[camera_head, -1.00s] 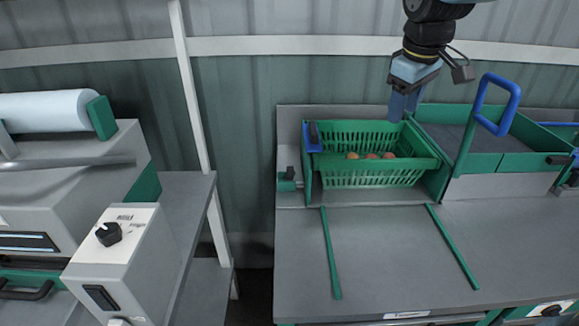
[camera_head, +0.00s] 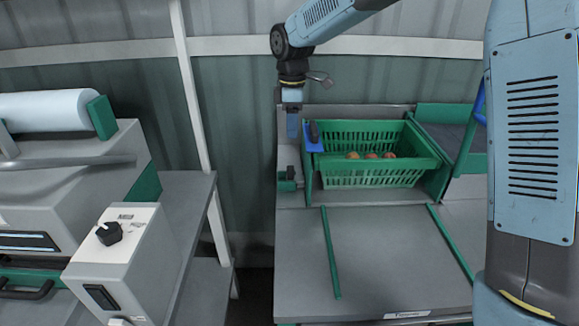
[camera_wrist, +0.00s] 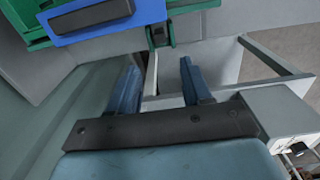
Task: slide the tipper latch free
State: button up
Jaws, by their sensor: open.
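The tipper holds a green slatted crate (camera_head: 370,178) with several red-orange tomatoes (camera_head: 370,155) in it. On its left side is a blue plate with a black grip (camera_head: 314,133), which is also in the wrist view (camera_wrist: 92,18). Below and left of it sits a small green block with a dark part (camera_head: 287,180), also in the wrist view (camera_wrist: 160,33); I cannot tell which of the two is the latch. My gripper (camera_head: 293,128) points down, left of the blue plate and above the green block. In the wrist view my gripper (camera_wrist: 160,78) is open, with nothing between its fingers.
A grey bench (camera_head: 390,255) with two green rails lies in front of the crate, its middle clear. A grey machine with a black knob (camera_head: 109,233) stands left. A dark gap separates it from the bench. My own arm covers the right side.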

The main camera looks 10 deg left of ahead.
aim_at(291, 167)
jog(key=f, duration=1.4)
jog(key=shift+a, duration=0.2)
grip_shut()
dwell(0.3)
